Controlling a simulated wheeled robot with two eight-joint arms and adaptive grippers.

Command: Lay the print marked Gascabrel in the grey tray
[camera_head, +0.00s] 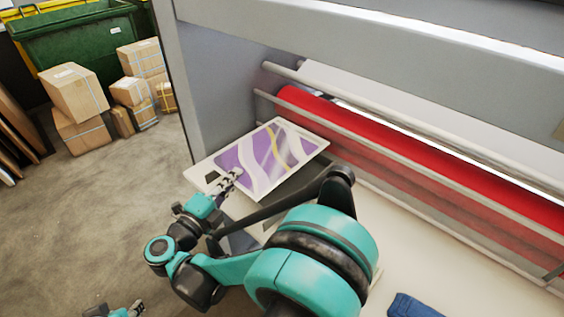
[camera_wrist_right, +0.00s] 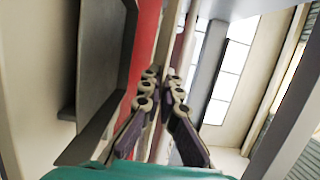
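A print (camera_head: 272,155) with purple, white and yellow wavy bands is in the head view, in front of the laminator's left end; I cannot read a name on it. My right gripper (camera_head: 230,178) is shut on its near left edge. In the right wrist view the fingertips (camera_wrist_right: 161,74) close on a thin pale sheet seen edge-on. A dark grey surface (camera_head: 290,187), possibly the grey tray, shows partly below the print, largely hidden by my arm. It may also be the grey rimmed shape (camera_wrist_right: 107,85) in the wrist view. My left gripper (camera_head: 136,309) is at the bottom edge, its opening unclear.
The laminator's red roller (camera_head: 420,150) and pale bars lie behind and right of the print. A pale table surface (camera_head: 400,255) is open at the lower right, with a blue object (camera_head: 412,306). Cardboard boxes (camera_head: 75,95) and a green bin (camera_head: 80,40) stand on the floor at the left.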

